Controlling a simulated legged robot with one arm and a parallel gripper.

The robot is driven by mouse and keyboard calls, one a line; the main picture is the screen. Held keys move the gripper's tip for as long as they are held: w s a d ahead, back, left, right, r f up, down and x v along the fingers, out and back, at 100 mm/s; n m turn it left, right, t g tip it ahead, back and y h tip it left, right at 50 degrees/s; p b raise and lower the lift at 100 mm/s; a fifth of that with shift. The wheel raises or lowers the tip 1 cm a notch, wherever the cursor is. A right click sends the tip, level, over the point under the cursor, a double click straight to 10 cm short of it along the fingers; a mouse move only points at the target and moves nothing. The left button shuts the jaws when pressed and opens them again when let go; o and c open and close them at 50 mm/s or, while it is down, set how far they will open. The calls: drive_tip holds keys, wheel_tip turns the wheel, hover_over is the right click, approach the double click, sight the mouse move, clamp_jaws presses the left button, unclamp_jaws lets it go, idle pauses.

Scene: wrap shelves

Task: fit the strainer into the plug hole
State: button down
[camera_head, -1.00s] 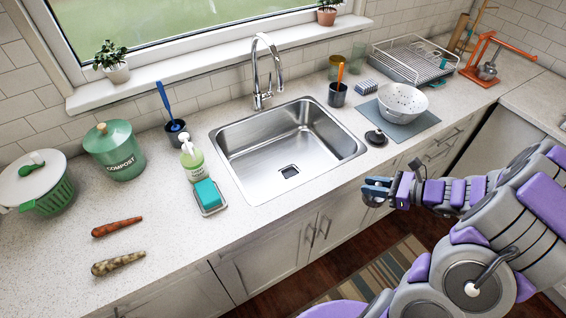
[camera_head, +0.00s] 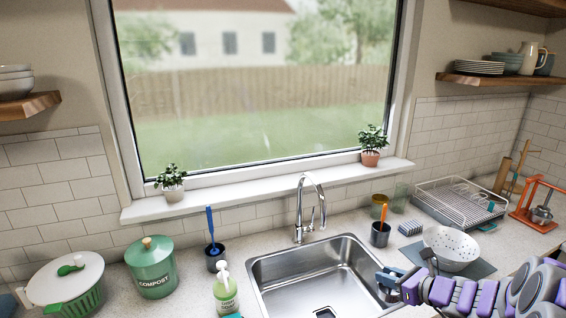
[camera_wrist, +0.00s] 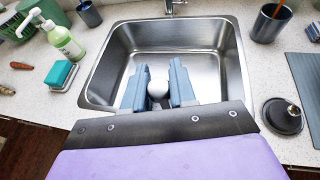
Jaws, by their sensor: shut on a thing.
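My gripper (camera_head: 385,283) is at the right rim of the steel sink (camera_head: 262,276) in the head view. The fingers appear over the near part of the basin in that view.
A black disc with a knob (camera_wrist: 283,115) lies on the counter right of the sink. A colander (camera_head: 451,249) stands on a grey mat behind my gripper. The faucet (camera_head: 300,205) rises at the sink's back. A soap bottle (camera_head: 226,292) stands left. The basin is otherwise empty.

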drive_tip(key=w+a+r+m+t+h, duration=0.1)
drive_tip(key=w+a+r+m+h, duration=0.2)
drive_tip(key=a+r, duration=0.6)
drive_tip(key=shift+a+r+t, duration=0.2)
drive_tip(key=shift+a+t, duration=0.1)
drive_tip(key=shift+a, duration=2.5)
